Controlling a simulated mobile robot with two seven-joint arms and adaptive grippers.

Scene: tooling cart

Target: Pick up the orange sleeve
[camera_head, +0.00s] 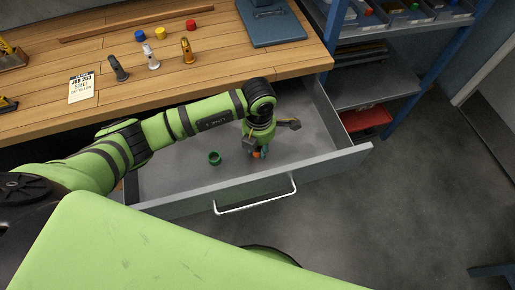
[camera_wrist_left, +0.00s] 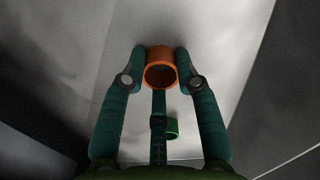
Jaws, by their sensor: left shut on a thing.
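The orange sleeve (camera_wrist_left: 159,56) is a short hollow ring, seen in the left wrist view between the two teal fingers of my left gripper (camera_wrist_left: 161,64). The fingers are shut on it from both sides. In the head view my left gripper (camera_head: 257,152) points down inside the open drawer (camera_head: 180,178), and only a little of the orange sleeve shows between its fingertips. I cannot tell whether the sleeve touches the drawer floor. My right gripper is not in view.
A green sleeve (camera_head: 214,158) stands in the drawer left of my gripper; it also shows in the wrist view (camera_wrist_left: 173,129). The drawer's front wall has a white handle (camera_head: 256,202). The wooden bench (camera_head: 215,65) above holds several small parts. A red bin (camera_head: 367,121) lies right.

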